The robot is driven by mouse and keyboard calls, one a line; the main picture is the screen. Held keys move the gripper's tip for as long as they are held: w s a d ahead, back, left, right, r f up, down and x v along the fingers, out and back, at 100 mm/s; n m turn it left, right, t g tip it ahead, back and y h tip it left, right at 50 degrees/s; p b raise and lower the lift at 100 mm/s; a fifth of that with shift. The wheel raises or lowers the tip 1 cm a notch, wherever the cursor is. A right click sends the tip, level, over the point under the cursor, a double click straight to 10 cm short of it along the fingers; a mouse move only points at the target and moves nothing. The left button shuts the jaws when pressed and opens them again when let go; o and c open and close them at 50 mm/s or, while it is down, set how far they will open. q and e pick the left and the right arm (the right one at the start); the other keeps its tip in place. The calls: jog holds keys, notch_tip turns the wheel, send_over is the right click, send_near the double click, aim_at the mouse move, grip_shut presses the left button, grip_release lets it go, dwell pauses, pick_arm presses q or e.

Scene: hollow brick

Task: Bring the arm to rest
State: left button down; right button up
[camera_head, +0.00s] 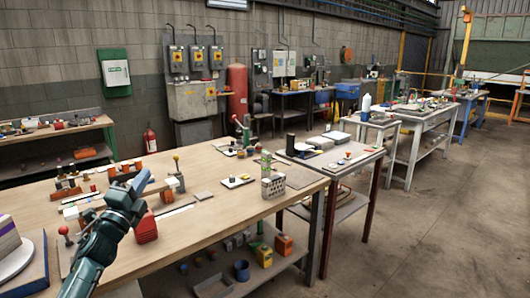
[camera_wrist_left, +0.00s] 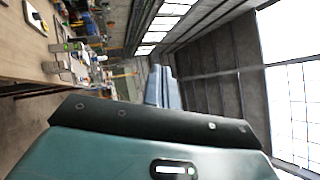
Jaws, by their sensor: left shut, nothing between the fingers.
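My left arm comes in from the lower left of the head view, over the near workbench. Its gripper (camera_head: 143,181) is raised above the bench top, with the blue-grey fingers pointing up and to the right. In the left wrist view the fingers (camera_wrist_left: 159,86) lie side by side, shut and empty. A light grey hollow brick (camera_head: 272,186) with rows of holes stands upright near the bench's right edge, well apart from the gripper. My right gripper is not in view.
The wooden workbench (camera_head: 215,208) carries a red block (camera_head: 145,228), a red-knobbed piece (camera_head: 65,234) and small fixtures. A second table (camera_head: 352,156) stands at the right. The concrete floor (camera_head: 440,230) is clear.

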pick_arm(q)
jog(key=w+a+f+n+g+y, duration=0.1)
jog(key=a+f+n+g+y, duration=0.3)
jog(key=n, duration=0.6)
jog(key=w+a+f+n+g+y, duration=0.1)
jog(key=f+n+y, duration=0.1)
jog(key=f+n, duration=0.6)
jog(key=s+d+f+g+h, duration=0.2)
jog(key=s+d+f, duration=0.5)
jog(key=s+f, duration=0.35)
jog(key=s+d+f+g+h, duration=0.1)
jog(key=s+d+f, duration=0.3)
jog(key=s, duration=0.5)
jog(key=s+d+f+g+h, duration=0.1)
jog(key=s+d+f, duration=0.3)
jog(key=s, duration=0.6)
jog(key=s+d+f+n+g+h, duration=0.1)
jog(key=s+d+f, duration=0.3)
jog(key=s, duration=0.6)
jog(key=shift+s+d+f+g, duration=0.2)
jog(key=shift+d+f+g, duration=0.1)
jog(key=shift+d+g, duration=0.55)
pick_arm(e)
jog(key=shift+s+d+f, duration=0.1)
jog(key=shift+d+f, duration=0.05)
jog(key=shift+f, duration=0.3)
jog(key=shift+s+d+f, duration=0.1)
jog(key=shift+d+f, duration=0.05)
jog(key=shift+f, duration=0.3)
